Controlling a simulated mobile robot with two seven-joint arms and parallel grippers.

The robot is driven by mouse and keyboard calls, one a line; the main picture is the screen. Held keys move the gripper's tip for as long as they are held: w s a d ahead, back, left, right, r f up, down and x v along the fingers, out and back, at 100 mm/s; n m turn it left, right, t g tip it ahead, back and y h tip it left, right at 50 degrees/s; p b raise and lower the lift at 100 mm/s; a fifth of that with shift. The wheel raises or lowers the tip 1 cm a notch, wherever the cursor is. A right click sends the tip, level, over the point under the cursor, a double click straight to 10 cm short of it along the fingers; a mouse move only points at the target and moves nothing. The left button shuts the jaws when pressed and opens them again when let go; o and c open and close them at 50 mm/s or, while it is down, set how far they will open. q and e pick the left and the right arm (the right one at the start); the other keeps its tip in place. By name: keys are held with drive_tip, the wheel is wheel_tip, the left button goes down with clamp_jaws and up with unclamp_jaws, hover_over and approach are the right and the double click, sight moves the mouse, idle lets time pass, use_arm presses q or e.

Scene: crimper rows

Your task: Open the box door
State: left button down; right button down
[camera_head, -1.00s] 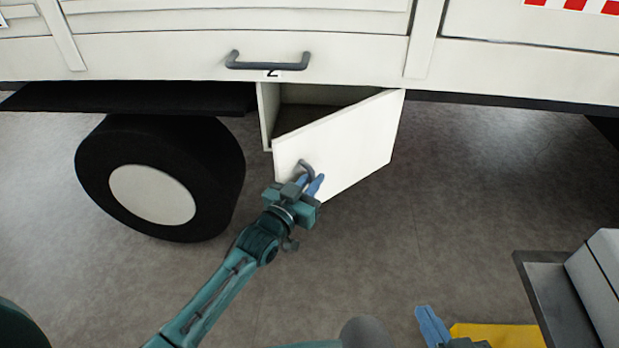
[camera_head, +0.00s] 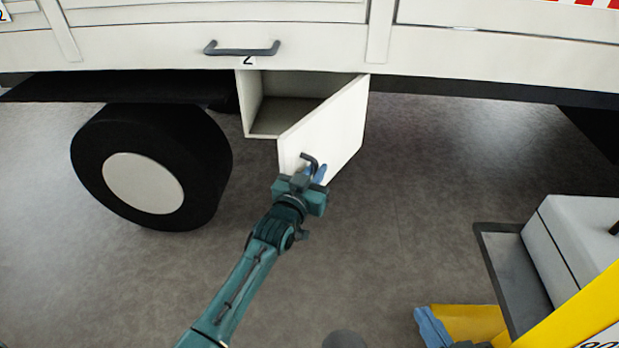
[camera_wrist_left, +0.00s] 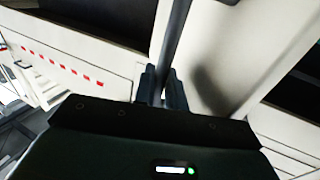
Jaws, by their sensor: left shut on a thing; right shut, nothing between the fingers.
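The white box door (camera_head: 335,130) hangs under the truck body in the head view. It is partly open, swung out on its right edge, and the box inside (camera_head: 285,115) shows as an empty-looking space. My left gripper (camera_head: 314,174) is shut on the dark door handle (camera_head: 309,158) near the door's free left edge. In the left wrist view the two fingers (camera_wrist_left: 162,88) close around the dark handle bar (camera_wrist_left: 175,40).
A black wheel (camera_head: 205,160) stands left of the box. A grey handle (camera_head: 241,49) is on the truck panel above. A grey tray (camera_head: 490,245) with a white case (camera_head: 575,240) and yellow parts are at the right. The floor right of the door is clear.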

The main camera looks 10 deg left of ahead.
use_arm(q)
drive_tip(key=shift+s+d+y, duration=0.1)
drive_tip(key=shift+d+y, duration=0.15)
drive_tip(key=shift+y, duration=0.05)
drive_tip(key=c, duration=1.8)
unclamp_jaws()
drive_tip(key=p+v, duration=0.2)
drive_tip(key=v, duration=1.1)
drive_tip(key=shift+s+a+f, duration=0.1)
drive_tip(key=shift+f, duration=0.05)
